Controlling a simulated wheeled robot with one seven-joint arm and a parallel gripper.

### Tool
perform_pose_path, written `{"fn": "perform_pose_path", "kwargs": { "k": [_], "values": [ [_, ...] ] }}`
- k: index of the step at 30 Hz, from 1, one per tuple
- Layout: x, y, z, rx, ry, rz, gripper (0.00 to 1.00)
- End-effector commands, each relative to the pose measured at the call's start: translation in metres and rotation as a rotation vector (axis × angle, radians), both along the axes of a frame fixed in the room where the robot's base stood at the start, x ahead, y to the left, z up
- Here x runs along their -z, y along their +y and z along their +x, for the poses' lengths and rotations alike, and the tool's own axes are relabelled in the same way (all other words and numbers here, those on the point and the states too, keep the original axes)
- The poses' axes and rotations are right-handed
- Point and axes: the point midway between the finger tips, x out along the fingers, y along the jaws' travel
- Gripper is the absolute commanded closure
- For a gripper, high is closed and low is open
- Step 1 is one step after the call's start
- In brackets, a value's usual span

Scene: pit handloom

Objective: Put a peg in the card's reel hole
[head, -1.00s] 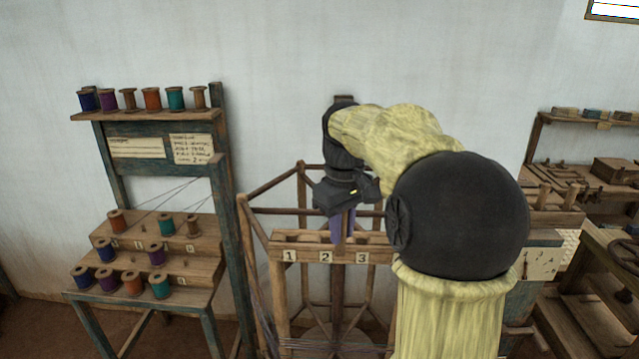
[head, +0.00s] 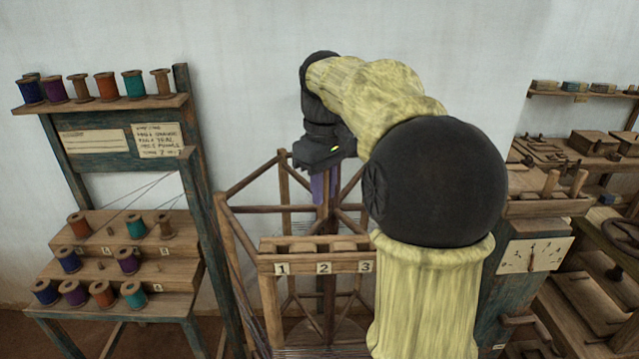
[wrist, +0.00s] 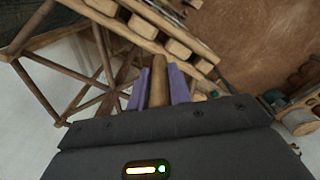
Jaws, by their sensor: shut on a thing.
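My gripper (head: 323,186) has purple fingers and is shut on a brown wooden peg (wrist: 158,82), held between the fingers in the wrist view. In the head view the fingers hang behind and above the reel's rail (head: 310,262), apart from it. The rail has tags 1 (head: 282,268), 2 (head: 323,267) and 3 (head: 366,266). My arm partly hides its right end. The holes are hard to make out. The written card (head: 158,140) is on the rack at left; its lettering is too small to read surely.
The reel's open wooden frame (head: 235,240) stands around and below the rail. A rack of coloured spools (head: 105,290) is at left. At right, upright pegs (head: 549,183) stand on a stand with a dial card (head: 533,255). A bench with wooden pieces stands farther right.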

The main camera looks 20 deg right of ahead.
Motion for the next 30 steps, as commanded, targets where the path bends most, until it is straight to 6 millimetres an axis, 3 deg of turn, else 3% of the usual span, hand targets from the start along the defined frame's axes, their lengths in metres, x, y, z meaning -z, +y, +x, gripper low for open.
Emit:
{"fn": "perform_pose_path", "kwargs": {
  "k": [11,30],
  "values": [
    [0.006,0.005,0.001,-0.01,0.0,0.0,1.0],
    [0.041,0.001,0.0,-0.001,0.0,0.0,1.0]
  ]
}}
